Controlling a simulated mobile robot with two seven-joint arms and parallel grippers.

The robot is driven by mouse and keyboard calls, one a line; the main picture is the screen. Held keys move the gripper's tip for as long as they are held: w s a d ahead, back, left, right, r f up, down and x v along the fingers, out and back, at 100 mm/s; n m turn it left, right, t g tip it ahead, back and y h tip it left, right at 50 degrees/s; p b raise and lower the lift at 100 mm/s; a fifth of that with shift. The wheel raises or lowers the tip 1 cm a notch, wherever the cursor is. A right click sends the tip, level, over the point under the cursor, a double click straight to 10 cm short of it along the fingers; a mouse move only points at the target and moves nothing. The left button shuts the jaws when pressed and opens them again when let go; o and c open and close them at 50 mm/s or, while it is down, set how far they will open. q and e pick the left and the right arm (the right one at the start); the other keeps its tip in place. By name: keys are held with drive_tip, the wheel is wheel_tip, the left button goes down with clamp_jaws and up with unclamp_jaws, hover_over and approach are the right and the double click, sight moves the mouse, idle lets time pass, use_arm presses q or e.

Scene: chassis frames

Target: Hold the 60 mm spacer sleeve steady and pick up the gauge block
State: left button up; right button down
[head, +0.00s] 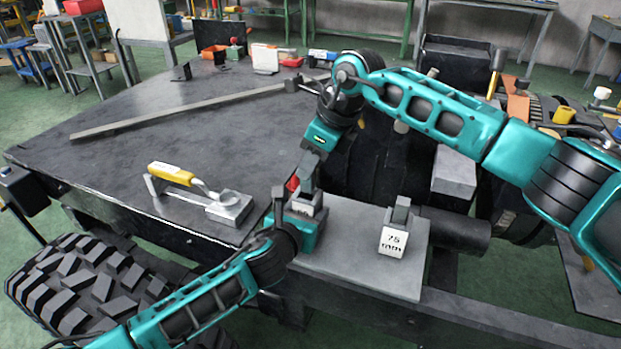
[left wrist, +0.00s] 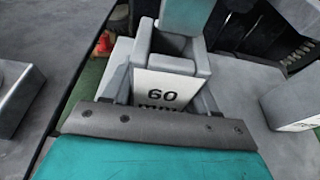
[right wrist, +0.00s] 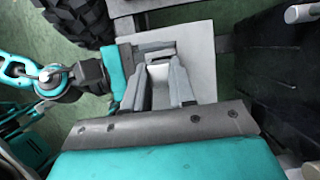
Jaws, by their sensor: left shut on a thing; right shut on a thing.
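The 60 mm spacer sleeve (head: 302,208) stands near the left edge of the grey plate. Its "60" label faces the left wrist camera (left wrist: 162,92). My left gripper (head: 291,212) is shut on the sleeve, its fingers on either side of it. My right gripper (head: 309,178) comes down from above over the sleeve's top. It is shut on the gauge block (left wrist: 171,44), which is mostly hidden between the fingers and the sleeve walls. I cannot tell whether the block is clear of the sleeve.
A sleeve marked 75 mm (head: 393,241) stands to the right on the grey plate (head: 350,275), with a darker piece rising from it. A yellow-handled tool (head: 172,173) and a metal block (head: 232,209) lie left on the dark table (head: 130,160). A long bar (head: 180,115) lies behind.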

wheel_tip(320, 180, up, 6)
drive_tip(key=shift+f, duration=0.1)
use_arm(q)
drive_tip(key=o, duration=1.2)
